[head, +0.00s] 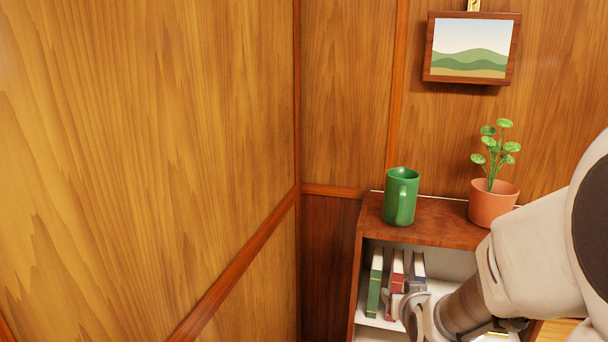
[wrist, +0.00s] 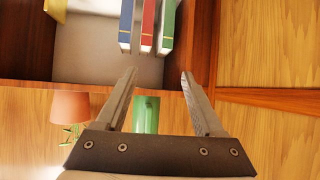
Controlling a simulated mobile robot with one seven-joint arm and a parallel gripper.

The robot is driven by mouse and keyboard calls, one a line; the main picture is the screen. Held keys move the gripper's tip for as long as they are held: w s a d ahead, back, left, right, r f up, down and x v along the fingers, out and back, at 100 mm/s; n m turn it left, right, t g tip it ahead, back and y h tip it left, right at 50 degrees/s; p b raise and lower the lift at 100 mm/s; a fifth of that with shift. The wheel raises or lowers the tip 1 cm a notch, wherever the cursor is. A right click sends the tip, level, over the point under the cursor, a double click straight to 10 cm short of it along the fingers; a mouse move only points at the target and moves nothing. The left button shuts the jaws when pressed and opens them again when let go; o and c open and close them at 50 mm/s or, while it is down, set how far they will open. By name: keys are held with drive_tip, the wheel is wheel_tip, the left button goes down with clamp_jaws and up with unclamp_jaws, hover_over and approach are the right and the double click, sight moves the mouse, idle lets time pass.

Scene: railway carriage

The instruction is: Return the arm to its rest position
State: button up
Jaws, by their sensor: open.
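My gripper (wrist: 158,78) is open and empty in the wrist view, its two fingers apart with nothing between the tips. In the head view, my arm reaches in from the right. My gripper (head: 408,304) is small there, in front of the bookcase's upper shelf and partly over the books. In the wrist view, which looks upside down, the fingers point toward the bookcase (wrist: 98,66) and its books.
A framed picture (head: 470,48) hangs above. A wood-panelled wall (head: 140,140) fills the left.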

drive_tip(key=s+a+r+n+g, duration=0.1)
drive_tip(key=s+a+r+g, duration=0.15)
drive_tip(key=s, duration=0.55)
drive_tip(key=s+a+r+g+y, duration=0.1)
drive_tip(key=s+r+g, duration=0.1)
drive_tip(key=s+r, duration=0.35)
drive_tip(key=s+a+r+n+g, duration=0.1)
drive_tip(key=s+a+r+g, duration=0.1)
drive_tip(key=s, duration=0.8)
wheel_tip(320, 180, up, 17)
drive_tip(key=p, duration=1.8)
drive_tip(key=shift+w+r, duration=0.15)
drive_tip(key=shift+w, duration=0.15)
